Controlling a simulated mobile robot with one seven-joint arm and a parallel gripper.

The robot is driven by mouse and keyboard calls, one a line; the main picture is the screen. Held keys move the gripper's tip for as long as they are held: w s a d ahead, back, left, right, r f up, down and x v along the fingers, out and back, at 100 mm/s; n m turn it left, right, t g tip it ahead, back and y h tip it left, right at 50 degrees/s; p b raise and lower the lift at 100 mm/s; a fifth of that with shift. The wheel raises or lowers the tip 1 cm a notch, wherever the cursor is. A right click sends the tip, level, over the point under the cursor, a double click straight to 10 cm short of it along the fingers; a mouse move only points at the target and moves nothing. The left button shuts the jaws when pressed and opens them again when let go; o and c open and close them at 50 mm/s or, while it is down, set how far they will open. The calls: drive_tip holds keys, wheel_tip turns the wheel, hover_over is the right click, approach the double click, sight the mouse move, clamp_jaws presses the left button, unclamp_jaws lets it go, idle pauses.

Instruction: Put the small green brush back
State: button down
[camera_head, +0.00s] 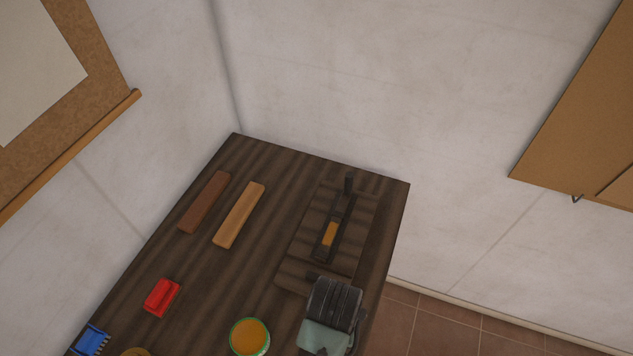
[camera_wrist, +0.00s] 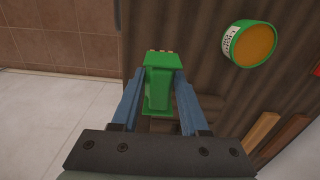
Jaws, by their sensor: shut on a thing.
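The small green brush (camera_wrist: 163,75) is between the two blue-grey fingers of my gripper (camera_wrist: 158,95) in the wrist view. My gripper is shut on it, with the brush's tan bristle ends showing at its far edge. In the head view my gripper (camera_head: 330,315) is over the right front part of the dark wooden table (camera_head: 270,190), and hides the brush there. I cannot tell how high the brush is above the table. A red brush-like block (camera_head: 161,297) and a blue brush (camera_head: 91,341) lie at the table's left side.
A green-rimmed tin with an orange top (camera_head: 250,337) stands left of my gripper. A dark board (camera_head: 305,240) bearing a black tool with an orange part (camera_head: 331,232) lies beyond my gripper. Brown (camera_head: 204,202) and tan (camera_head: 239,215) bars lie back left. Walls adjoin the table.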

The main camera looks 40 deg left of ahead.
drive_tip(key=shift+s+d+f, duration=0.35)
drive_tip(key=shift+s+f, duration=0.2)
drive_tip(key=shift+s, duration=0.2)
drive_tip(key=f, duration=0.4)
drive_tip(key=shift+w+p, duration=0.25)
drive_tip(key=shift+p, duration=0.15)
drive_tip(key=shift+f, duration=2.5)
drive_tip(key=shift+f, duration=0.1)
drive_tip(key=shift+c, duration=2.1)
unclamp_jaws()
wheel_tip(320, 180, up, 12)
drive_tip(key=shift+r, duration=0.15)
